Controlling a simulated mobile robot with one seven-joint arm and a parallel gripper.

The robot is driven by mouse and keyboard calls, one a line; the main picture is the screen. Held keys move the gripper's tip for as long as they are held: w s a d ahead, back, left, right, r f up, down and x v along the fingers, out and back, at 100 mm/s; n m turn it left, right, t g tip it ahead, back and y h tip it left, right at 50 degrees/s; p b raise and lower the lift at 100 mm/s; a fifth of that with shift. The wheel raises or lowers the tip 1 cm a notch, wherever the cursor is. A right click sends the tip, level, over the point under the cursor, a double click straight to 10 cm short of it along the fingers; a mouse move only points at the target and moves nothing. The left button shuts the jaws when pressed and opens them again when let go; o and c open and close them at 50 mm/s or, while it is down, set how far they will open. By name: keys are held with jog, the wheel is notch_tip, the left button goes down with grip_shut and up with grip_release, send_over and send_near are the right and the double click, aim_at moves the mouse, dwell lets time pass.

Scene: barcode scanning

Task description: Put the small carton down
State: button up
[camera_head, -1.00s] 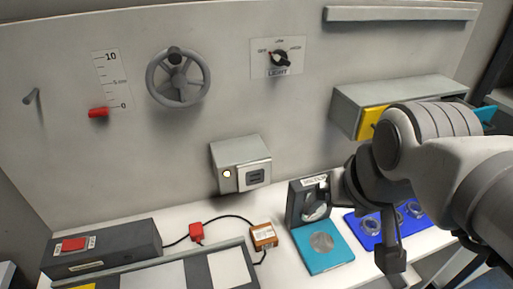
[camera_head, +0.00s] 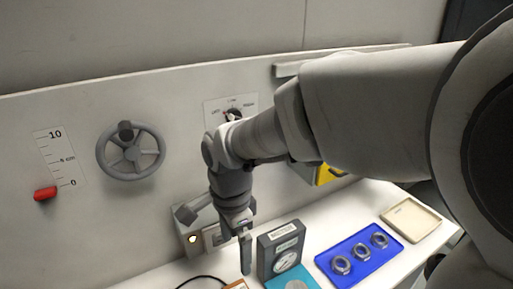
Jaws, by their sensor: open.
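The small carton, an orange-brown box, shows only as a sliver (camera_head: 236,285) at the bottom edge of the picture. It appears to be on the white worktop; most of it is cut off. My gripper (camera_head: 216,236) is open, in front of the panel above and slightly left of the carton. One finger points down beside the grey gauge block, and the other stands off to the left. I see nothing between the fingers.
A grey gauge block (camera_head: 281,250) stands behind a teal pad (camera_head: 292,284). A blue tray (camera_head: 333,268) holds several metal rings. A beige tray (camera_head: 411,219) lies farther right. The scanner box (camera_head: 182,238) is behind my gripper. A handwheel (camera_head: 130,150) and red slider (camera_head: 45,193) are at left.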

notch_tip(320, 180, down, 12)
jog(key=shift+r+b, duration=0.1)
jog(key=shift+b, duration=0.3)
jog(key=shift+w+a+f, duration=0.1)
jog(key=shift+f, duration=1.3)
jog(key=shift+w+a+f, duration=0.1)
jog(key=shift+f, duration=1.25)
jog(key=shift+c, duration=0.3)
grip_shut()
notch_tip(320, 180, up, 10)
jog(key=shift+s+p, duration=0.15)
jog(key=shift+p, duration=0.15)
